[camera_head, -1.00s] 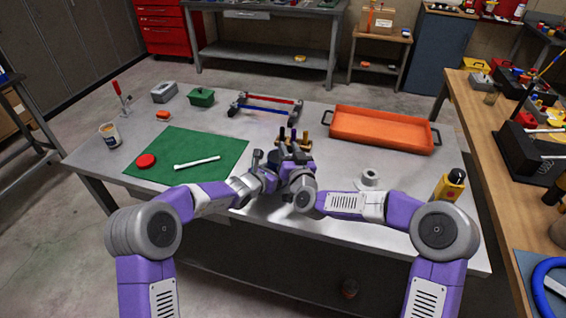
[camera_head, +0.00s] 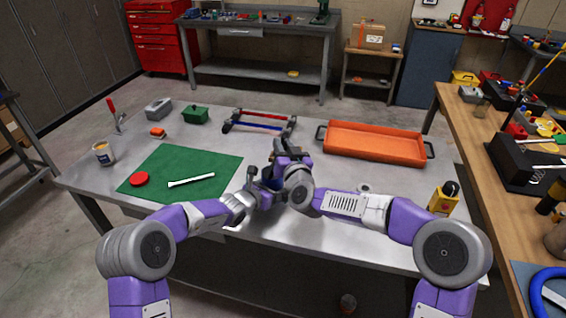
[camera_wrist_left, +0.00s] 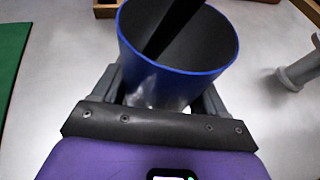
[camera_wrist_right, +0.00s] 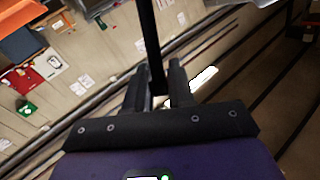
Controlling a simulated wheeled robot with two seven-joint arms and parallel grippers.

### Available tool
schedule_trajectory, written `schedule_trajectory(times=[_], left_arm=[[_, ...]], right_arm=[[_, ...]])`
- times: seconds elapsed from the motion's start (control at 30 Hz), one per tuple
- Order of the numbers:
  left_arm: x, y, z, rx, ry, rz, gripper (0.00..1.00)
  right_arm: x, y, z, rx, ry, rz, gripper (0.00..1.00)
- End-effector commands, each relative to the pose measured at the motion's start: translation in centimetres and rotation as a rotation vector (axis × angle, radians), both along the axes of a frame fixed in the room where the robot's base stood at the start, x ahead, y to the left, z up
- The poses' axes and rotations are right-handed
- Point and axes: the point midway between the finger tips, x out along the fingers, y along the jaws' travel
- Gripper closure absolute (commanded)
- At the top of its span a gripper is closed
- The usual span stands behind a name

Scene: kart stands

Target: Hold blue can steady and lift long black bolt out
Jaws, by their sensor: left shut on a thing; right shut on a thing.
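The blue can (camera_wrist_left: 180,72) fills the top of the left wrist view, its open mouth facing up. My left gripper (camera_wrist_left: 165,98) is shut on its sides. In the right wrist view my right gripper (camera_wrist_right: 157,82) is shut on the black bolt, whose dark shaft (camera_wrist_right: 149,35) runs up between the fingers. In the head view both grippers are close together at the table's middle, and my arms largely hide the can and bolt.
A green mat (camera_head: 205,163) with a white rod (camera_head: 191,181) and red disc (camera_head: 139,179) lies left. An orange tray (camera_head: 375,143) stands back right, a red-and-blue rack (camera_head: 259,121) behind the grippers. A yellow-and-black item (camera_head: 443,198) stands at the right edge.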

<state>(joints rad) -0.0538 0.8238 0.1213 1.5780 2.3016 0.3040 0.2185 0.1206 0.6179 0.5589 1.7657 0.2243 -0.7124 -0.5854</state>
Motion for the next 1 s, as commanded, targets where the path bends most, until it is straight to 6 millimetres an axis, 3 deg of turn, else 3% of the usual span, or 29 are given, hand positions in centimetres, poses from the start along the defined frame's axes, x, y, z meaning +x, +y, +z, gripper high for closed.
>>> schedule_trajectory(times=[0.03, 0.1, 0.4, 0.6, 0.87, 0.9, 1.0], left_arm=[[0.0, 0.0, 0.0, 0.000, 0.000, 0.000, 0.58], [0.0, 0.0, 0.0, 0.000, 0.000, 0.000, 0.58], [0.0, 0.0, 0.0, 0.000, 0.000, 0.000, 0.58], [0.0, 0.0, 0.0, 0.000, 0.000, 0.000, 0.58], [0.0, 0.0, 0.0, 0.000, 0.000, 0.000, 0.58], [0.0, 0.0, 0.0, 0.000, 0.000, 0.000, 0.21], [0.0, 0.0, 0.0, 0.000, 0.000, 0.000, 0.06]], right_arm=[[0.0, 0.0, 1.9, 0.000, -0.010, 0.000, 1.00], [0.0, 0.1, 3.8, 0.000, -0.009, 0.000, 1.00], [0.0, 0.1, 9.7, 0.001, -0.004, -0.001, 1.00], [0.0, 0.0, 10.9, 0.000, -0.002, 0.000, 1.00], [0.0, 0.0, 11.0, 0.001, -0.001, 0.000, 1.00], [0.0, 0.0, 11.0, 0.001, -0.001, 0.000, 1.00], [0.0, 0.0, 11.0, 0.001, -0.001, 0.000, 1.00]])
